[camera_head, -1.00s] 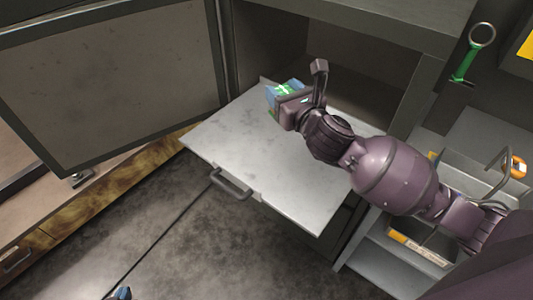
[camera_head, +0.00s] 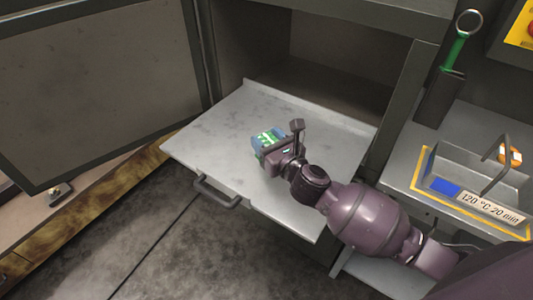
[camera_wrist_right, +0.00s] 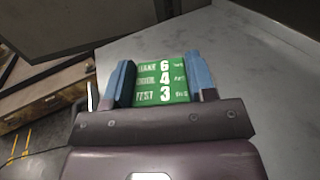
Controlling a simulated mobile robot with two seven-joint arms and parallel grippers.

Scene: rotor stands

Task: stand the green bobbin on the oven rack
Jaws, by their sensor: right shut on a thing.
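The green bobbin (camera_wrist_right: 161,82) shows in the right wrist view as a green block with white lettering and digits, between two blue fingertips. My right gripper (camera_wrist_right: 160,84) is shut on it. In the head view the right gripper (camera_head: 268,142) holds the bobbin over the middle of the pulled-out oven rack (camera_head: 220,135), a pale grey flat shelf with a front handle. The bobbin's underside is hidden, so I cannot tell whether it touches the rack. My left gripper is not in view.
The dark oven cavity (camera_head: 320,60) opens behind the rack, and its door (camera_head: 95,90) stands open at left. At right a tray (camera_head: 470,190) with a "120 °C 20 min" label sits on a shelf. A green-handled ring tool (camera_head: 457,50) hangs above. The rack's left part is clear.

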